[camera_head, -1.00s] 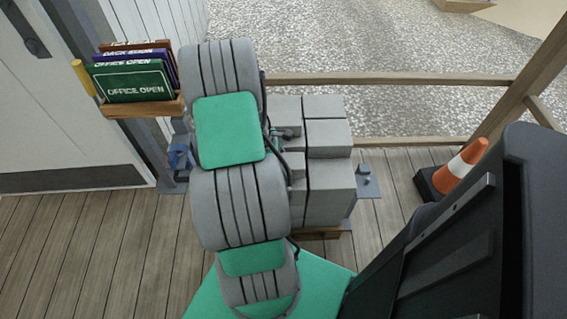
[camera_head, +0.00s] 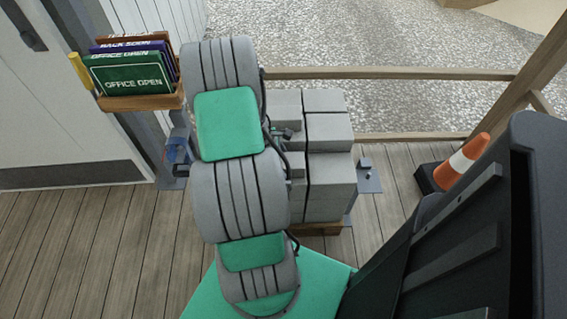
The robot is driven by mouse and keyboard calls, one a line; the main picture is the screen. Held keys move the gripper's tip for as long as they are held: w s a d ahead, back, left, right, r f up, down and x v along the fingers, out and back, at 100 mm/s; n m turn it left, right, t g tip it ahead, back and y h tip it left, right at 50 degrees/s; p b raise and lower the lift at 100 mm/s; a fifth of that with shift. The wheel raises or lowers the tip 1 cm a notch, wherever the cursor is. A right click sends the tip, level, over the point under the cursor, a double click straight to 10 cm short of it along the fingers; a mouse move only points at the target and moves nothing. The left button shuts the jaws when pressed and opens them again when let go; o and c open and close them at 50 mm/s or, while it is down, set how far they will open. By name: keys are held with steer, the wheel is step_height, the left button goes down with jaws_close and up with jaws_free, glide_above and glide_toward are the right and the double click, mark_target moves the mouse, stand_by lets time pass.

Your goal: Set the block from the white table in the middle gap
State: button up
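A stack of grey blocks (camera_head: 327,178) stands on the deck, behind my arm and to its right. A dark vertical seam runs down its near face, and the left part is hidden by my arm. Lower grey blocks and a small dark grey part show at its left, close to my arm, but I cannot make out a gap there. My arm rises through the middle of the view and hides its own end. I see no white table and no separate block.
A wooden holder (camera_head: 143,102) with office signs hangs at the upper left beside a white door (camera_head: 60,120). An orange and white cone (camera_head: 463,160) stands at the right. Wooden rails (camera_head: 400,74) edge the deck, with gravel beyond. The deck boards (camera_head: 90,240) at the left are clear.

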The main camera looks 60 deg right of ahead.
steer(key=shift+a, duration=0.1)
steer(key=p+v, duration=0.2)
steer(key=v, duration=0.5)
steer(key=shift+w+r, duration=0.1)
steer(key=shift+r, duration=0.25)
